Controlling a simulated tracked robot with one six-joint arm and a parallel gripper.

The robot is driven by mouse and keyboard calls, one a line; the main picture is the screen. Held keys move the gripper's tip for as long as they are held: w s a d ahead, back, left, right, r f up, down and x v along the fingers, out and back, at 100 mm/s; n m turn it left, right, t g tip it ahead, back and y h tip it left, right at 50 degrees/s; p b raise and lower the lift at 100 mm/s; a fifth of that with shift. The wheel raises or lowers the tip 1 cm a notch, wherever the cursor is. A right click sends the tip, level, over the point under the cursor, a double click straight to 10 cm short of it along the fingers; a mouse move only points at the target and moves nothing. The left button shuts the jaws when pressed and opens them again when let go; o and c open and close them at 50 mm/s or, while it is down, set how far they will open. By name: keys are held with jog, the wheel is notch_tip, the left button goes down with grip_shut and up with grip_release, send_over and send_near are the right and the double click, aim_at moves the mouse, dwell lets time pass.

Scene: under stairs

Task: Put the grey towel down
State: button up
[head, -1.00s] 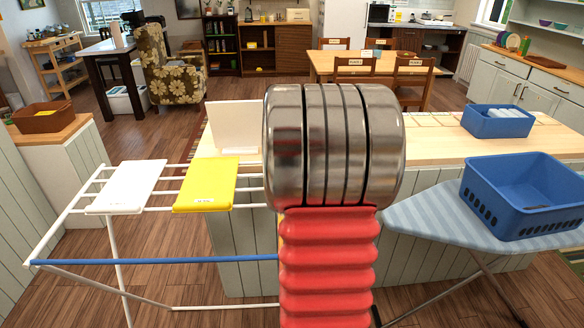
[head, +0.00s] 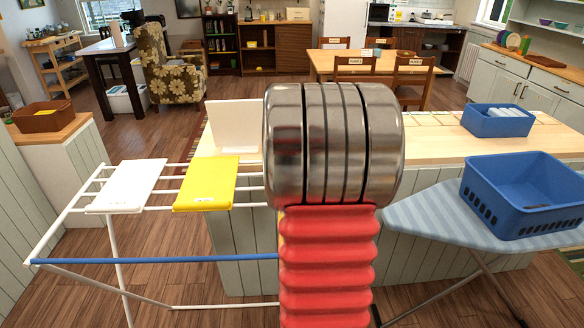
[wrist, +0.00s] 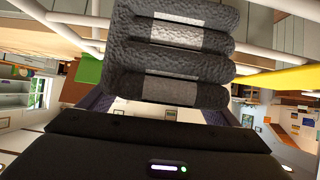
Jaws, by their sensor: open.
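The grey towel (wrist: 172,55) shows in the wrist view as a dark, thick folded stack with lighter bands. It lies just ahead of my gripper (wrist: 160,104), which is open. I cannot tell whether the towel touches the fingers. White bars of the drying rack (wrist: 70,20) pass close to the towel in the wrist view. In the head view the drying rack (head: 150,260) stands at the left, with a white towel (head: 127,187) and a yellow towel (head: 207,183) on it. My own arm hides the gripper and the grey towel there.
A striped ironing board (head: 425,215) at the right bears a large blue basket (head: 520,200). A smaller blue basket (head: 497,121) sits on the wooden counter (head: 440,150) behind. A white upright panel (head: 233,130) stands at the counter's left end. A brown basket (head: 42,117) is far left.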

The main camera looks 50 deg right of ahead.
jog(key=v, duration=1.2)
dwell(0.3)
dwell(0.6)
jog(key=w+a+r+n+y, duration=0.1)
jog(key=w+a+n+y, duration=0.1)
jog(key=a, duration=0.9)
jog(key=w+a+n+y, duration=0.1)
jog(key=a+n+y, duration=0.1)
jog(key=a, duration=0.9)
jog(key=s+a+n+g+y, duration=0.1)
jog(key=s+a, duration=0.4)
jog(key=a, duration=0.5)
jog(key=s+a+n+g+y, duration=0.1)
jog(key=s+a+n+y, duration=0.3)
jog(key=a, duration=0.7)
jog(key=shift+s+f+n, duration=0.3)
jog(key=shift+s, duration=0.1)
